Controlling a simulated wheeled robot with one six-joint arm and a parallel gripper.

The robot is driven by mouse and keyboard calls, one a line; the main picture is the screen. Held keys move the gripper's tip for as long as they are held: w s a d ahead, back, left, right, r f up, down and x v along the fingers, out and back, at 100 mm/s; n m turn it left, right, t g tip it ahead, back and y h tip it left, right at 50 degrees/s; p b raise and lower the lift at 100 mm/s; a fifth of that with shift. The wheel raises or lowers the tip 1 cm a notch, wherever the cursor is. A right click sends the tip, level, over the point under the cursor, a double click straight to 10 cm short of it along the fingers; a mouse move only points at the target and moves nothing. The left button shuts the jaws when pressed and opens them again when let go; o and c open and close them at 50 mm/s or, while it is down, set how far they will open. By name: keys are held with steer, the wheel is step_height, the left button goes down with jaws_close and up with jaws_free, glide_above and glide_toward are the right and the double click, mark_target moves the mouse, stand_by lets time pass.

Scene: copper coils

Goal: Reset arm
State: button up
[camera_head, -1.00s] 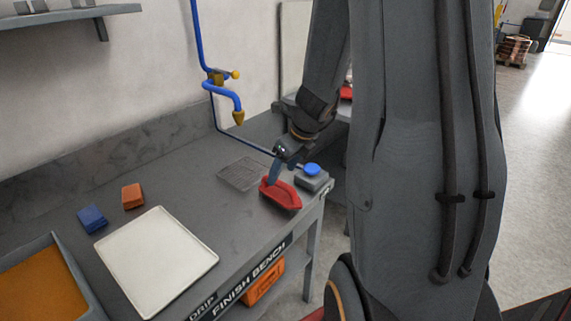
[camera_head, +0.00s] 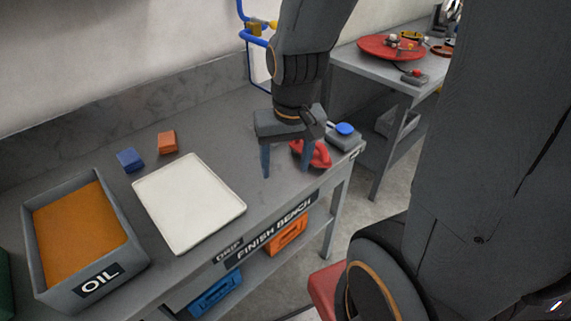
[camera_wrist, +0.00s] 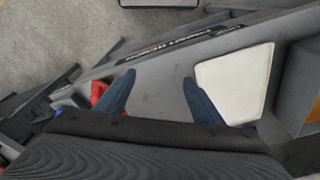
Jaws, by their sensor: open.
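My gripper (camera_head: 287,160) is above the right part of the grey finish bench (camera_head: 222,132), its two blue fingers apart and pointing down. It is open, with nothing between the fingers. In the wrist view the gripper (camera_wrist: 158,88) also shows its fingers spread over bare bench top. A red boat-shaped dish (camera_head: 319,155) lies on the bench just right of and behind the fingers, partly hidden by them. It also shows in the wrist view (camera_wrist: 98,90), left of the left finger.
A white tray (camera_head: 190,203) lies left of my gripper, with an oil bin (camera_head: 121,252) beyond it. Blue (camera_head: 130,160) and orange (camera_head: 167,141) blocks sit behind the tray. A grey box with a blue button (camera_head: 345,129) stands at the bench's right end. A blue pipe (camera_head: 255,40) hangs at the wall.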

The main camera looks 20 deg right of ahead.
steer(key=shift+s+a+n, duration=0.15)
steer(key=shift+s+n, duration=0.2)
steer(key=shift+n, duration=0.45)
steer(key=shift+f+b, duration=0.55)
steer(key=shift+f, duration=0.05)
steer(key=shift+c, duration=0.4)
